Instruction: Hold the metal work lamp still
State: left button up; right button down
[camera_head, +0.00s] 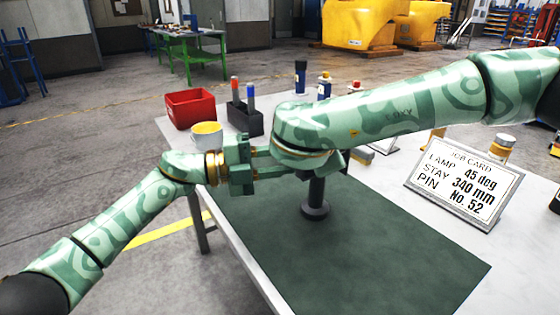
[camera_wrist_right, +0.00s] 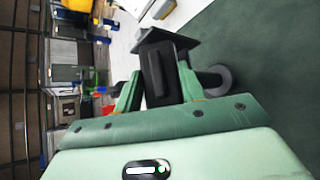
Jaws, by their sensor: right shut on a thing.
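The dark metal work lamp stands on the green mat (camera_head: 350,255). Its short post and round base (camera_head: 315,207) show below my right arm, which hides its upper part in the head view. In the right wrist view, my right gripper (camera_wrist_right: 157,90) is shut on the lamp's dark boxy upper part (camera_wrist_right: 158,70), a finger on each side. The round base (camera_wrist_right: 215,79) shows beside it. My left gripper (camera_head: 265,162) is left of the lamp, pointing right. Its fingers are parted where visible, but their tips go behind my right arm, so their hold is hidden.
A job card (camera_head: 463,180) reading "LAMP 45 deg" stands at right. Several bottles (camera_head: 324,85) stand behind. The mat's front is clear.

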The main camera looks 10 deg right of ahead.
pick_arm(q)
jog(key=shift+f, duration=0.15)
dwell(0.4)
jog(key=o, duration=1)
jog(key=shift+a, duration=0.15)
jog(key=a, duration=1.1)
jog(key=shift+w+a, duration=0.2)
jog(key=shift+a, duration=0.2)
pick_arm(e)
jog(key=c, duration=0.8)
grip_release()
jog(key=shift+o, duration=0.2)
